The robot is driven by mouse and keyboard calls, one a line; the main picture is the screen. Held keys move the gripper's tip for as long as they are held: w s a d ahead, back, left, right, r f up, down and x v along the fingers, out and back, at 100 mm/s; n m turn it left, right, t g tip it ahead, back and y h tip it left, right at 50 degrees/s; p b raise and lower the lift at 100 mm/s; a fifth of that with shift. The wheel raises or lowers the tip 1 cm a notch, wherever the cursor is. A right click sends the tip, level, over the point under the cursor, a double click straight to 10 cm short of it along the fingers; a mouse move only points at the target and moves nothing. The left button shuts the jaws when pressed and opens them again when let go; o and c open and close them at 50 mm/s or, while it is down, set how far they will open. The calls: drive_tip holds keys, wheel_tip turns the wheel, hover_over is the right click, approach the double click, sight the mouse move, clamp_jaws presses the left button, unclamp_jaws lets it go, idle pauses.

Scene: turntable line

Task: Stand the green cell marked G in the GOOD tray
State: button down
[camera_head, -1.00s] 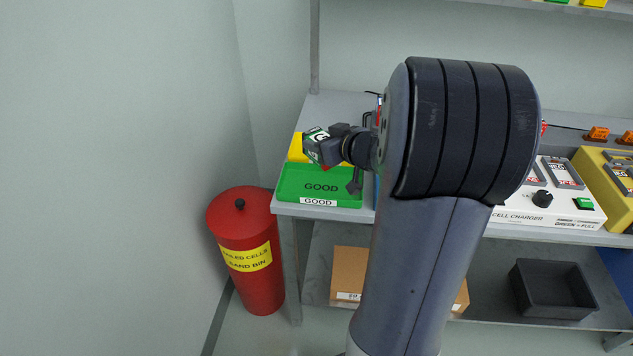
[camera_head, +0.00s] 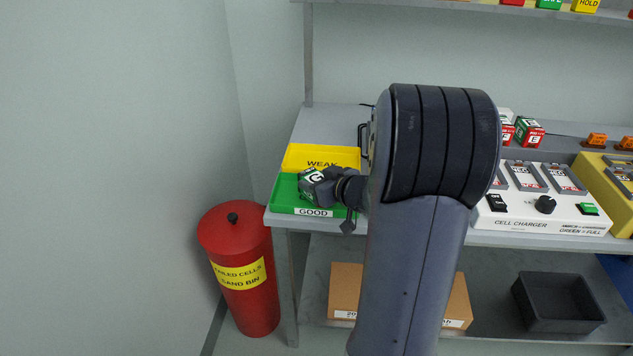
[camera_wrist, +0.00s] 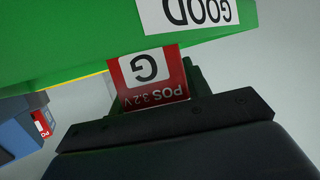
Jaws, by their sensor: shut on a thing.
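The cell marked G (camera_head: 312,176) is held in my gripper (camera_head: 318,187), low over the green GOOD tray (camera_head: 283,203) at the left end of the bench. Its white and green top face with the G shows in the head view. In the wrist view the cell (camera_wrist: 150,76) shows a red band reading POS 3.2 V and a G label, close by the GOOD tray (camera_wrist: 60,45). The arm and gripper hide part of the tray, and I cannot tell whether the cell touches its floor.
A yellow WEAK tray (camera_head: 300,156) lies behind the GOOD tray. A red sand bin (camera_head: 240,285) stands left of the bench. A white cell charger (camera_head: 520,215) and several cells (camera_head: 530,133) are to the right. A cardboard box (camera_head: 345,290) and a dark crate (camera_head: 556,302) sit below.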

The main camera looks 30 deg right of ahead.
drive_tip(key=shift+f, duration=0.1)
drive_tip(key=c, duration=0.7)
unclamp_jaws()
drive_tip(key=shift+r, duration=0.2)
drive_tip(key=shift+p+v, duration=1.6)
drive_tip(key=shift+v, duration=4.45)
